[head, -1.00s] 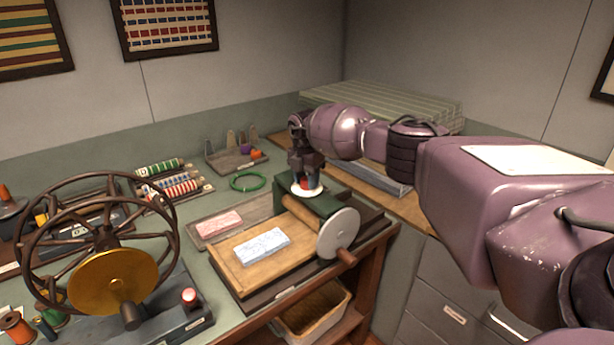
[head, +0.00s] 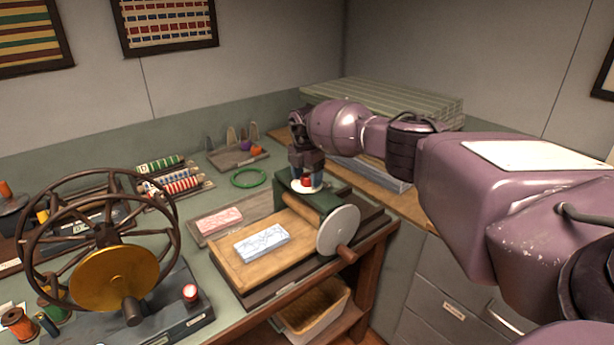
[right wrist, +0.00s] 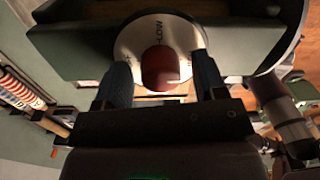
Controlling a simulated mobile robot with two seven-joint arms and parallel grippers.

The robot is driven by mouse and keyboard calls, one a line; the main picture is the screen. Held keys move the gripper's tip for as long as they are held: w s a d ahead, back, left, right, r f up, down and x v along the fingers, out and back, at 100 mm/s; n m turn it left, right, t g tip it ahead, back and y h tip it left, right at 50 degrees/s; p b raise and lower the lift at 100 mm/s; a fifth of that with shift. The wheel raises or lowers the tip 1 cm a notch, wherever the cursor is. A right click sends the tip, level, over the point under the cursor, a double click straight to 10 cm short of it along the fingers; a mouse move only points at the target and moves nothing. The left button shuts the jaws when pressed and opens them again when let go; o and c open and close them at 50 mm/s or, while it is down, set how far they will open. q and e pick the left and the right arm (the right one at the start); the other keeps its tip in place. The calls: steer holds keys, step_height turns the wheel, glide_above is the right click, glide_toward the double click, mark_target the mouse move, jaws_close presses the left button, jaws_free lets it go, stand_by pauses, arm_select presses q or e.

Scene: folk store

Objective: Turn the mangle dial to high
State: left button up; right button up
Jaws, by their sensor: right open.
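The mangle (head: 318,198) is a green-topped press with a wooden roller and a white disc with a crank at its right side. On its top is the dial, a red knob (head: 306,182) on a white plate. In the right wrist view the red knob (right wrist: 160,68) sits between my fingers, and the plate (right wrist: 185,28) reads "LOW" near its top; other lettering is partly hidden. My right gripper (head: 307,178) points down over the dial, open, with one finger on each side of the knob; contact cannot be told. My left gripper is not in view.
A folded blue-patterned cloth (head: 262,242) lies on the wooden board before the mangle, beside a pink one (head: 219,220). A large spoked wheel (head: 98,235) stands at the left. A green ring (head: 248,178) and spool racks lie behind.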

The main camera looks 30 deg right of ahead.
mark_target(306, 175)
steer(key=shift+r, duration=0.3)
steer(key=r, duration=0.9)
steer(key=shift+w, duration=0.25)
steer(key=shift+r+b, duration=0.3)
steer(key=shift+r, duration=0.35)
